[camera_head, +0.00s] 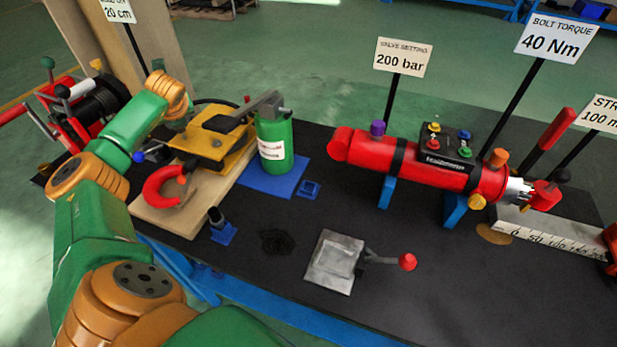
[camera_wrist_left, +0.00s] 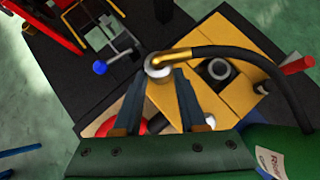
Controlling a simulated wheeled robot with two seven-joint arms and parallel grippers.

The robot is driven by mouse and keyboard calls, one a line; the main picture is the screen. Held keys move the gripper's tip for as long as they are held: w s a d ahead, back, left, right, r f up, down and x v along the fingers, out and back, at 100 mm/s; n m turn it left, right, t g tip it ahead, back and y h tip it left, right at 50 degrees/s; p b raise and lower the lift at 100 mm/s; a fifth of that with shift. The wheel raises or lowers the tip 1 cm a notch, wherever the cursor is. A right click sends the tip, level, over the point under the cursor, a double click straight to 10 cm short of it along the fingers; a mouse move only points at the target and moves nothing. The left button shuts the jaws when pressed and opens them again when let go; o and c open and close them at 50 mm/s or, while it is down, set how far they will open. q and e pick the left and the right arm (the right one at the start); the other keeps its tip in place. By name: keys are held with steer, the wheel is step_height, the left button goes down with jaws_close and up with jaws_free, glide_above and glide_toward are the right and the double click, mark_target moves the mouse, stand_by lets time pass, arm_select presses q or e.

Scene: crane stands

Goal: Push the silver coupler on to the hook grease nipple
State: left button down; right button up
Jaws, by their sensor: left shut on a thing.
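The silver coupler (camera_wrist_left: 159,68) is between the fingertips of my left gripper (camera_wrist_left: 160,78) in the left wrist view. It sits on the end of a brass elbow (camera_wrist_left: 172,57) with a black hose (camera_wrist_left: 235,55). The gripper is shut on it. I cannot make out the grease nipple. My right gripper is not in view.
A green canister (camera_head: 275,138) with a grey lever stands right of the yellow block on a blue mat (camera_head: 258,181). A red cylinder (camera_head: 420,165) lies on blue supports farther right. A metal plate (camera_head: 333,262) with a red-knobbed lever is in front.

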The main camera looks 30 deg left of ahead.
arm_select(q)
steer(key=shift+f+b, duration=0.95)
stand_by(0.5)
steer(key=shift+c, duration=1.9)
jaws_free()
steer(key=shift+r, duration=0.1)
steer(key=shift+b+v, duration=0.5)
steer(key=shift+v, duration=2)
